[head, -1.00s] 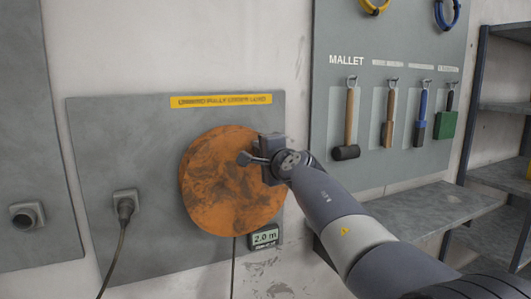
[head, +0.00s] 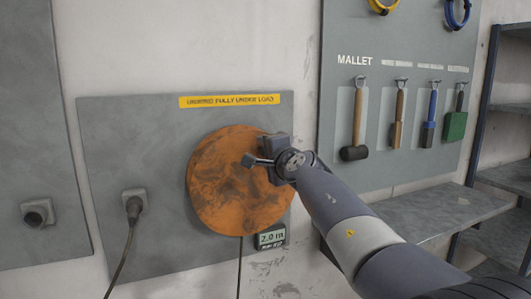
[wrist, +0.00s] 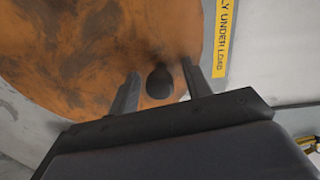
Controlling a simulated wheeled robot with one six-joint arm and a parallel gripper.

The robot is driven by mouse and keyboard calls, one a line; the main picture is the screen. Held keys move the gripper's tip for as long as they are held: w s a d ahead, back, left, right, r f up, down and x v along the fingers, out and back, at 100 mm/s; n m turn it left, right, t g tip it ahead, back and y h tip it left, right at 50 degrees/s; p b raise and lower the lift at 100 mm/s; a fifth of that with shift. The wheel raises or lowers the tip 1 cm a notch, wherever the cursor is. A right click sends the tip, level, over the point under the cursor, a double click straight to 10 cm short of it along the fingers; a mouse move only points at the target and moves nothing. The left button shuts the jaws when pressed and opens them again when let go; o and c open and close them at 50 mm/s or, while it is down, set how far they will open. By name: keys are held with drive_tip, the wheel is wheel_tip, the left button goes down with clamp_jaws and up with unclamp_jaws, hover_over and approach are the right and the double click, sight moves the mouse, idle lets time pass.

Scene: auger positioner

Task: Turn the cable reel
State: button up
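The cable reel (head: 225,195) is a round orange disc with dark smudges, mounted on a grey wall panel (head: 120,250). In the wrist view the reel (wrist: 60,50) fills the upper left. A dark round knob (wrist: 160,82) stands out from its face near the edge. My gripper (head: 264,160) is at the reel's upper right side in the head view. In the wrist view my gripper (wrist: 160,90) is open, with one finger on each side of the knob and gaps visible. Contact with the reel face cannot be told. The knob is hidden in the head view.
A yellow label (head: 229,100) is above. A plugged socket (head: 134,201) with a cable is left. A tool board (head: 385,180) with a mallet (head: 355,120) and a grey shelf (head: 425,212) are right.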

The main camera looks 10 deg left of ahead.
drive_tip(key=b+v, duration=0.2)
drive_tip(key=v, duration=0.9)
drive_tip(key=shift+w+f, duration=0.1)
drive_tip(key=shift+w, duration=0.05)
drive_tip(key=p+x, duration=0.2)
drive_tip(key=x, duration=0.8)
drive_tip(key=shift+w+a, duration=0.25)
drive_tip(key=shift+w, duration=0.05)
idle(0.4)
